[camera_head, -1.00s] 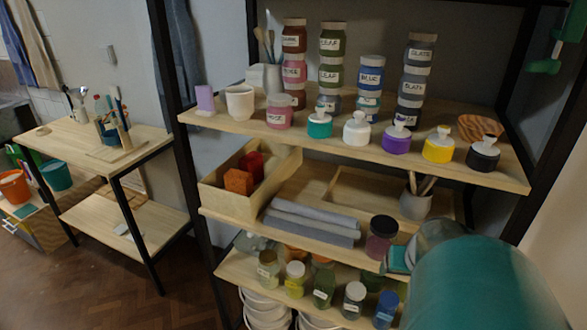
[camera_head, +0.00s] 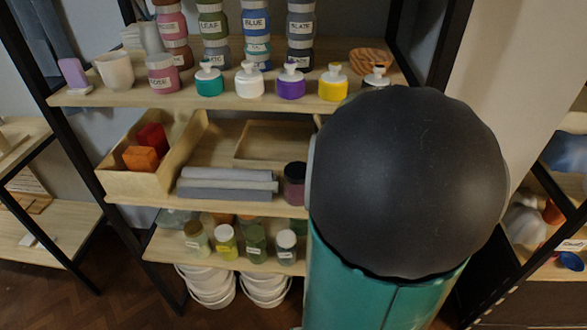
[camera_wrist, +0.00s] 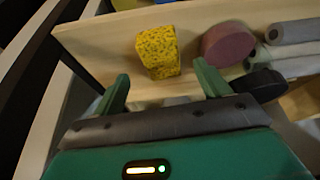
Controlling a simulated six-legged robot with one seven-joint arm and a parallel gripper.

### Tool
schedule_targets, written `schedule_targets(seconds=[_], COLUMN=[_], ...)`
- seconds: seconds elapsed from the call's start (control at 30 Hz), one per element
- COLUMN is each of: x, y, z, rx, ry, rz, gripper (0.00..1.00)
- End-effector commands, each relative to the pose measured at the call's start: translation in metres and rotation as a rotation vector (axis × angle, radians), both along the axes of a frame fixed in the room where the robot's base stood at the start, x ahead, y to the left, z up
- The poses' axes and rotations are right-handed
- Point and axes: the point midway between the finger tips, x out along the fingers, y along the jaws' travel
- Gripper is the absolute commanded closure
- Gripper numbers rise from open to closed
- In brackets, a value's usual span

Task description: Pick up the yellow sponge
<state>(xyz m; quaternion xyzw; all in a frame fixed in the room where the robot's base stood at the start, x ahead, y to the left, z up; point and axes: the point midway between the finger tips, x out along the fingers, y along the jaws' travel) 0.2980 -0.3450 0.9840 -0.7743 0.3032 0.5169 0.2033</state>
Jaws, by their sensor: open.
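The yellow sponge (camera_wrist: 159,52), speckled with dark spots, sits on a pale wooden shelf (camera_wrist: 100,42) in the wrist view. My gripper (camera_wrist: 161,80) is open, with one green finger on each side below the sponge in the picture. Nothing is between the fingers, and the sponge lies just beyond their tips, apart from them. In the head view neither the sponge nor my gripper's fingers show; my arm covers the right part of the shelves.
A mauve jar (camera_wrist: 225,43) with a dark lid (camera_wrist: 258,86) stands close right of the sponge. Above, glaze pots such as the yellow one (camera_head: 333,88) line a shelf (camera_head: 130,98). A wooden box (camera_head: 135,183) holds red and orange blocks.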

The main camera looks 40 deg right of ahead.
Motion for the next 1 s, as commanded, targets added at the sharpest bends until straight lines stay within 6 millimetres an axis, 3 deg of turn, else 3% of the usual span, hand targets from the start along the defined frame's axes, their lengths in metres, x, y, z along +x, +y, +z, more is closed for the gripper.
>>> schedule_targets(seconds=[0.27,0.6,0.9,1.0], x=[0.015,0.027,0.028,0.027], y=[-0.013,-0.023,-0.024,-0.024], z=[-0.005,-0.043,-0.046,-0.046], rx=[0.001,0.002,-0.001,-0.001], ry=[0.001,0.001,0.001,0.001], rz=[0.002,0.004,0.002,0.002], gripper=[0.25,0.25,0.25,0.44])
